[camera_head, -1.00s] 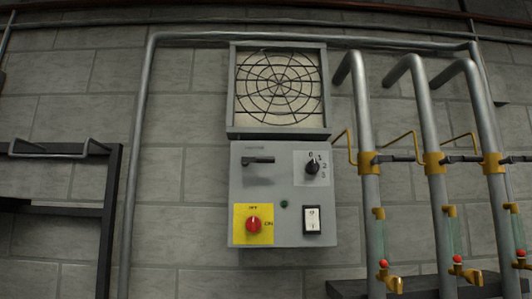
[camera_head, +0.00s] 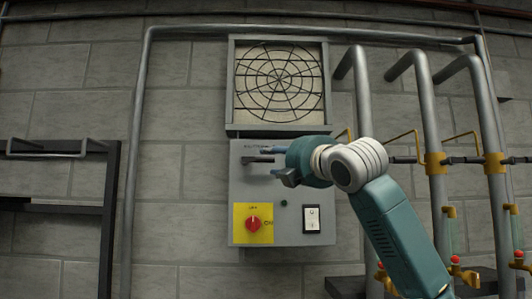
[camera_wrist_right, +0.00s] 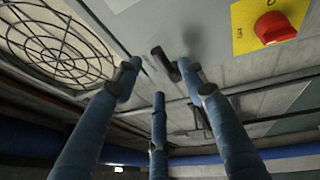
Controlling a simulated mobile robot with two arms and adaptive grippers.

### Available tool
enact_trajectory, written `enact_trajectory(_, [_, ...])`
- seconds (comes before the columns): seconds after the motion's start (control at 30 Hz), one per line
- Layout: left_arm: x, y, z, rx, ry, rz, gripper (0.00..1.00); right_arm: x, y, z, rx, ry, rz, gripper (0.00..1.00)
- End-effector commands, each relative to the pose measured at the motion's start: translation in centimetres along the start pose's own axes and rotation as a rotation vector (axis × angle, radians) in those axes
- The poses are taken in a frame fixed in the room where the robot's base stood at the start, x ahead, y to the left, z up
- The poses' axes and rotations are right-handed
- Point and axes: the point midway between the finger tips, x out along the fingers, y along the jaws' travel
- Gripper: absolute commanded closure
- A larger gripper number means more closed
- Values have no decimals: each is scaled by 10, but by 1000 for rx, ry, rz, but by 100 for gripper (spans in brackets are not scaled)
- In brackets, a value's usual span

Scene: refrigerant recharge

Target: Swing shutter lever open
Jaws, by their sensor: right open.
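The shutter lever (camera_head: 257,159) is a short black handle at the upper left of the grey control panel (camera_head: 240,185). It lies horizontal in the head view. My right gripper (camera_head: 274,163) has come in from the right with its fingers pointing left, close to the lever's right end. The right wrist view shows its blue fingers (camera_wrist_right: 162,88) spread apart, with the lever (camera_wrist_right: 165,64) between and just beyond the fingertips. I cannot tell whether any finger touches it. The gripper is open and holds nothing. My left gripper is not in view.
A red knob (camera_head: 253,224) on a yellow plate and a white rocker switch (camera_head: 312,219) sit lower on the panel. The fan grille (camera_head: 280,82) is above. Vertical pipes (camera_head: 431,120) with yellow fittings stand at the right. My right arm hides the panel's upper right.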

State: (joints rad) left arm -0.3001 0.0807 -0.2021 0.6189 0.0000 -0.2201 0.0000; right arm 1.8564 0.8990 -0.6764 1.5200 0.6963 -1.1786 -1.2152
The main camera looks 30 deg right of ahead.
Motion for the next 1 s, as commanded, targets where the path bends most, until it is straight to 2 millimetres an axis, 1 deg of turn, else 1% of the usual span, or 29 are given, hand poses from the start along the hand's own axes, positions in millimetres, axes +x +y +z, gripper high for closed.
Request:
enact_trajectory(0.03, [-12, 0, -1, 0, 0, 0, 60, 13, 4, 0, 0, 0, -5, 59])
enact_trajectory(0.2, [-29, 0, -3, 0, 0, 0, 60, 44, 4, 0, 1, 0, -4, 59])
enact_trajectory(0.3, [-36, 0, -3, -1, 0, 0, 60, 57, 3, 0, 1, 0, -3, 59])
enact_trajectory(0.4, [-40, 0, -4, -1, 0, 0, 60, 66, 2, 0, 1, -1, -2, 59])
enact_trajectory(0.5, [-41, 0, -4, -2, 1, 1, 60, 70, 1, 0, 1, 0, 0, 59])
enact_trajectory(0.77, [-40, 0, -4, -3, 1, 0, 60, 70, 0, 0, 1, 0, 1, 59])
enact_trajectory(0.87, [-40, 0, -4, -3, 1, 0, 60, 70, 0, 0, 1, 0, 1, 77])
enact_trajectory(0.9, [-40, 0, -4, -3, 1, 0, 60, 70, 0, 0, 1, 0, 1, 85])
enact_trajectory(0.97, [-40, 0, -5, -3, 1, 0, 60, 70, 0, 0, 1, 0, 0, 97])
enact_trajectory(1.0, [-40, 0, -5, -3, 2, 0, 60, 70, 0, 0, 1, 0, 0, 100])
